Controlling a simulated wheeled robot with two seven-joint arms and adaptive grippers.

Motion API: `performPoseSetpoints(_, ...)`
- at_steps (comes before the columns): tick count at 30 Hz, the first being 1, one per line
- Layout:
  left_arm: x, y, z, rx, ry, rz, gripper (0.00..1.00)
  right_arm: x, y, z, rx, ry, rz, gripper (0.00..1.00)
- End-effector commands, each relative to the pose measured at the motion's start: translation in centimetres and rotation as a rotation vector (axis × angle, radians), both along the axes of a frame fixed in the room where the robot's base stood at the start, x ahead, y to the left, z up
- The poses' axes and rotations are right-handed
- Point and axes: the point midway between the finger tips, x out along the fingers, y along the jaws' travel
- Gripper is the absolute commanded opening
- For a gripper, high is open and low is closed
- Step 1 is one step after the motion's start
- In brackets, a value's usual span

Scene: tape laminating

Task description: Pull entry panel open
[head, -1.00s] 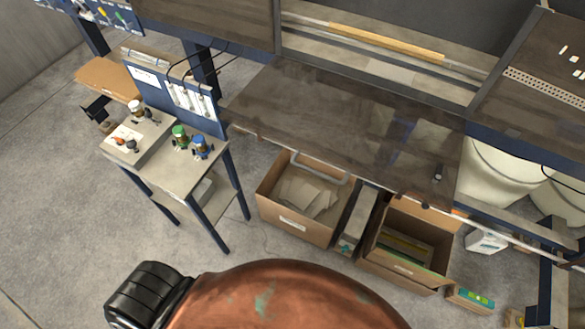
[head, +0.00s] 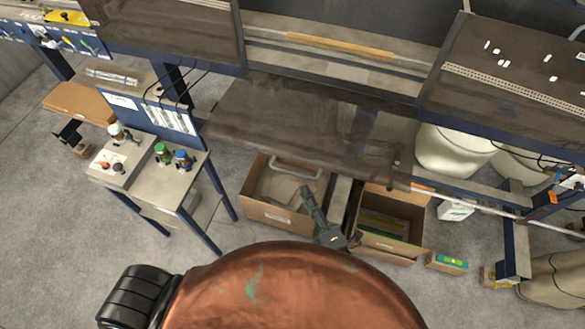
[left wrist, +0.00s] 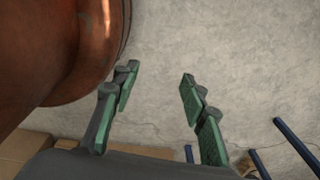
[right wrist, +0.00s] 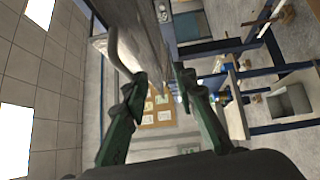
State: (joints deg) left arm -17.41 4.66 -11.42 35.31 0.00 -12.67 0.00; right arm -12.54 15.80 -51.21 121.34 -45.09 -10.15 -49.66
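The entry panel appears to be the dark, glossy, see-through sheet (head: 290,120) in the middle of the machine front. A pale U-shaped handle (head: 296,168) shows at its lower edge. My right gripper (head: 308,194) is just below and right of the handle, in front of the cardboard boxes. In the right wrist view its fingers (right wrist: 160,75) are apart, with the handle (right wrist: 120,48) close by the left finger; I cannot tell whether they touch. My left gripper (left wrist: 160,78) is open and empty above the floor, outside the head view.
An open cardboard box (head: 270,214) and another box (head: 385,246) sit on the floor below the machine. White drums (head: 452,150) stand at right.

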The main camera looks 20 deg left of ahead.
Motion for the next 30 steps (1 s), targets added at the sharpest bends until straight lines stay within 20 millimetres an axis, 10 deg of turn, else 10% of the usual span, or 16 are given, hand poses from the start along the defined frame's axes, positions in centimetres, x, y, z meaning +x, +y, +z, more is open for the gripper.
performPoseSetpoints(6, 1.4, -0.1, 0.6, -0.001, -0.019, -0.002, 0.4, -1.1, 1.0, 4.3, 0.001, -0.088, 0.021, 0.26)
performPoseSetpoints(30, 0.7, -0.2, 1.3, -0.002, -0.011, -0.001, 0.4, 4.1, 5.8, 4.9, 0.001, -0.082, 0.02, 0.26)
